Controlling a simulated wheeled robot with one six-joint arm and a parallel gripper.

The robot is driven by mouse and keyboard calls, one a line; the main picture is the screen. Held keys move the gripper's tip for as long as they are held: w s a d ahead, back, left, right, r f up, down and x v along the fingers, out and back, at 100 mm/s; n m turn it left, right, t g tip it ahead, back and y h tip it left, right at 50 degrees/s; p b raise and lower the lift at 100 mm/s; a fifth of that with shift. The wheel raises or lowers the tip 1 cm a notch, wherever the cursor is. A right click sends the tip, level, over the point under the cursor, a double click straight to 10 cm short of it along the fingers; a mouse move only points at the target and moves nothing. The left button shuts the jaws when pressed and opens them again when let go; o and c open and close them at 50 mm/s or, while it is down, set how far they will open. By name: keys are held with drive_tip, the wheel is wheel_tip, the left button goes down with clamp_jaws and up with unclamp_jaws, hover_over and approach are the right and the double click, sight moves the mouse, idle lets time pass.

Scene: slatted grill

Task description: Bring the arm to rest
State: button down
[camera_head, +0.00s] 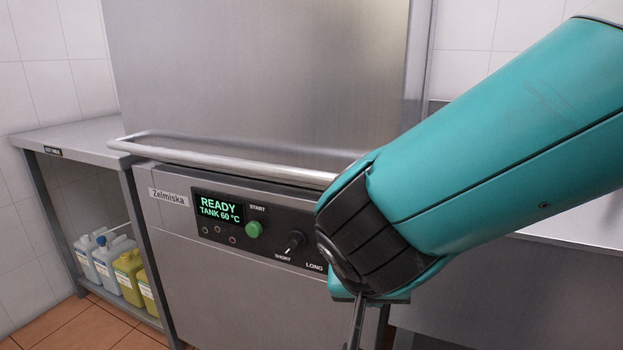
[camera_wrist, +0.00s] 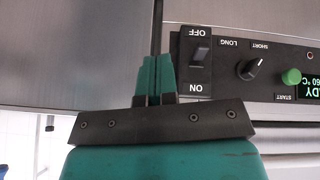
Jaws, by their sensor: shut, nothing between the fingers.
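My teal arm comes in from the right in the head view, and its dark wrist joint (camera_head: 365,235) hangs in front of the right part of the dishwasher's control panel (camera_head: 265,228). My gripper's fingers cannot be made out there. In the wrist view my gripper (camera_wrist: 157,62) has its two teal fingers together, shut and empty. Beside them, to the right, is a black rocker switch (camera_wrist: 199,55) marked OFF and ON, upside down in this view. The fingertips appear apart from the switch; their depth is hard to judge.
The dishwasher's bar handle (camera_head: 235,164) runs across its front, above the panel. A green start button (camera_head: 254,230) and black knob (camera_head: 295,241) are left of my wrist. A side table (camera_head: 85,138) stands left, with several jugs (camera_head: 128,275) beneath.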

drive_tip(key=s+d+r+n+g+y, duration=0.3)
drive_tip(key=s+n, duration=0.1)
drive_tip(key=s, duration=0.3)
drive_tip(key=s+d+r+n+g+y, duration=0.2)
drive_tip(key=s+d+n+g+y, duration=0.15)
drive_tip(key=s, duration=0.35)
wheel_tip(320, 180, up, 21)
drive_tip(key=s+n+p, duration=0.1)
drive_tip(key=p, duration=1.9)
drive_tip(key=shift+a+t+y, duration=0.15)
drive_tip(key=shift+t+y, duration=0.2)
drive_tip(key=shift+s+f+n, duration=0.1)
drive_tip(key=shift+n, duration=0.15)
